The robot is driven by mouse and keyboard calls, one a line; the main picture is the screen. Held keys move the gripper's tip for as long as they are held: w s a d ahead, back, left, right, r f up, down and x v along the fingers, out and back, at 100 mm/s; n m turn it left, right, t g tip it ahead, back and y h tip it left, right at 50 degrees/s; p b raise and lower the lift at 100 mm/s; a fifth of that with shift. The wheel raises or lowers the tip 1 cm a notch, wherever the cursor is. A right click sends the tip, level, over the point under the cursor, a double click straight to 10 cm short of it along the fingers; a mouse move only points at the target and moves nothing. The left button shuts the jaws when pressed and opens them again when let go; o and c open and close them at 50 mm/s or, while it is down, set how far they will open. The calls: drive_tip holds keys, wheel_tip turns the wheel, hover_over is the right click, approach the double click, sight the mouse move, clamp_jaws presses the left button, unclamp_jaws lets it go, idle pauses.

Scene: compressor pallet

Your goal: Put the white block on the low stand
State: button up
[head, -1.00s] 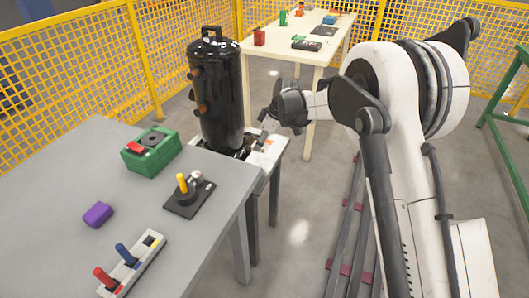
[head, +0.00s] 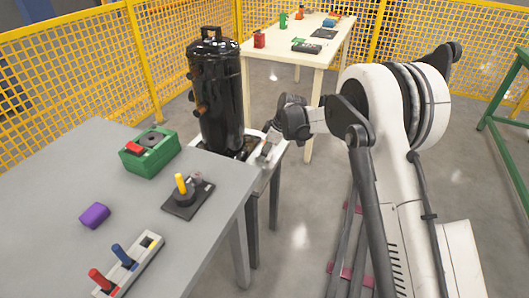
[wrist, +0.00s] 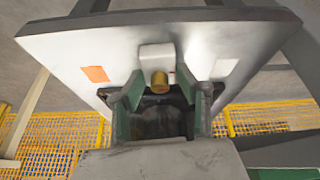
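A white block (wrist: 156,56) with a brass-coloured cylinder (wrist: 160,80) at its near side shows in the wrist view, against the pale top of the low stand (wrist: 215,38). My gripper (wrist: 160,86) is open, its green fingers on either side of the cylinder with small gaps visible. In the head view my gripper (head: 266,150) is low at the right side of the low stand (head: 262,178), beside the black compressor tank (head: 216,95). The block cannot be made out there. Whether the block rests fully on the stand is not clear.
The grey table (head: 60,165) at left holds a green box (head: 150,160), a joystick base (head: 187,205), a purple block (head: 95,215) and a switch strip (head: 130,268). A cream table (head: 285,50) stands behind. Yellow fencing (head: 80,60) encloses the area.

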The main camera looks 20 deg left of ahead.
drive_tip(key=o, duration=0.4)
drive_tip(key=shift+o, duration=0.2)
drive_tip(key=p+v, duration=0.2)
drive_tip(key=v, duration=1)
drive_tip(key=shift+r, duration=0.2)
drive_tip(key=s+d+r+m+t+h, duration=0.1)
drive_tip(key=s+d+r+m, duration=0.2)
drive_tip(key=s+d+r, duration=0.4)
drive_tip(key=s+d+r+m+t, duration=0.25)
drive_tip(key=d+r, duration=0.25)
drive_tip(key=d, duration=0.5)
drive_tip(key=s+d+r+m+h, duration=0.1)
drive_tip(key=s+d+r+m, duration=0.35)
drive_tip(key=d+r, duration=0.3)
drive_tip(key=s+d+f+m+t+h, duration=0.1)
drive_tip(key=s+d+m, duration=0.3)
drive_tip(key=s+d, duration=0.4)
drive_tip(key=s+d+f+m+t+h, duration=0.1)
drive_tip(key=s+d+f+m+t, duration=0.1)
drive_tip(key=s+d, duration=0.6)
drive_tip(key=s+f+m, duration=0.1)
drive_tip(key=s+m, duration=0.1)
drive_tip(key=s, duration=0.5)
drive_tip(key=shift+d+f+h, duration=0.3)
drive_tip(key=shift+f, duration=0.05)
